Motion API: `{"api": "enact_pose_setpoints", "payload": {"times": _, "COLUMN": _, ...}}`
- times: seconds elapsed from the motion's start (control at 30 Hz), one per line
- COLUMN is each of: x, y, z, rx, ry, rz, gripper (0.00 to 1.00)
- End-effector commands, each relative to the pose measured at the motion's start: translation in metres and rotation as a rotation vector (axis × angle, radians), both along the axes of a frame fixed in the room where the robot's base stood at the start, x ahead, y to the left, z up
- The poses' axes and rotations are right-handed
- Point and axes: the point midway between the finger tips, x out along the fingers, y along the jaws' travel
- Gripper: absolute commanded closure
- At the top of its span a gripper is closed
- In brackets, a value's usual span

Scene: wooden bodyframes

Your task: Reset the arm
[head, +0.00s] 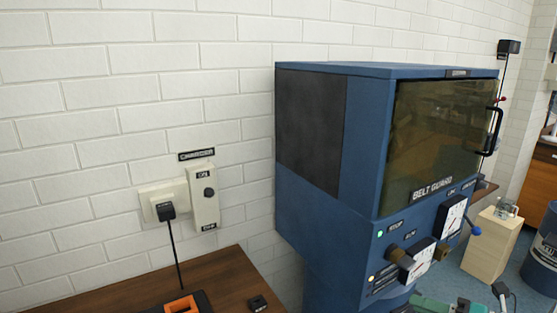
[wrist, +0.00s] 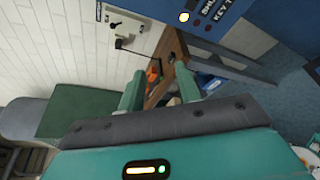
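My gripper (wrist: 161,88) shows in the wrist view, with its two green fingers apart and nothing visible between them. Beyond the fingers, the wooden bench top and an orange item on it show at a distance. In the head view, teal parts show at the bottom edge in front of the blue machine; I cannot tell the gripper's fingers there. The rest of the arm is out of view.
A blue belt-guard machine (head: 310,190) with dials and knobs stands against the white brick wall. A wooden bench (head: 225,280) holds an orange item (head: 182,306). A plugged-in socket panel (head: 203,197) is on the wall.

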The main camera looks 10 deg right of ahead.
Motion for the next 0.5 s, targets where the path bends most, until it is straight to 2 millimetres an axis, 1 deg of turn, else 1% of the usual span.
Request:
{"api": "enact_pose_setpoints", "payload": {"times": 0.03, "x": 0.006, "y": 0.032, "z": 0.001, "rx": -0.144, "ry": -0.019, "rz": 0.125, "gripper": 0.66}}
{"api": "enact_pose_setpoints", "payload": {"times": 0.1, "x": 0.005, "y": 0.07, "z": -0.003, "rx": -0.361, "ry": -0.063, "rz": 0.304, "gripper": 0.66}}
{"api": "enact_pose_setpoints", "payload": {"times": 0.17, "x": 0.002, "y": 0.098, "z": -0.007, "rx": -0.544, "ry": -0.117, "rz": 0.464, "gripper": 0.66}}
{"api": "enact_pose_setpoints", "payload": {"times": 0.2, "x": -0.002, "y": 0.115, "z": -0.01, "rx": -0.664, "ry": -0.161, "rz": 0.572, "gripper": 0.66}}
{"api": "enact_pose_setpoints", "payload": {"times": 0.27, "x": -0.008, "y": 0.137, "z": -0.013, "rx": -0.842, "ry": -0.24, "rz": 0.739, "gripper": 0.66}}
{"api": "enact_pose_setpoints", "payload": {"times": 0.3, "x": -0.013, "y": 0.149, "z": -0.015, "rx": -0.959, "ry": -0.301, "rz": 0.852, "gripper": 0.66}}
{"api": "enact_pose_setpoints", "payload": {"times": 0.37, "x": -0.021, "y": 0.164, "z": -0.018, "rx": -1.131, "ry": -0.401, "rz": 1.023, "gripper": 0.66}}
{"api": "enact_pose_setpoints", "payload": {"times": 0.4, "x": -0.026, "y": 0.172, "z": -0.019, "rx": -1.243, "ry": -0.475, "rz": 1.139, "gripper": 0.66}}
{"api": "enact_pose_setpoints", "payload": {"times": 0.47, "x": -0.032, "y": 0.182, "z": -0.019, "rx": -1.408, "ry": -0.597, "rz": 1.313, "gripper": 0.66}}
{"api": "enact_pose_setpoints", "payload": {"times": 0.5, "x": -0.036, "y": 0.188, "z": -0.018, "rx": -1.515, "ry": -0.685, "rz": 1.431, "gripper": 0.66}}
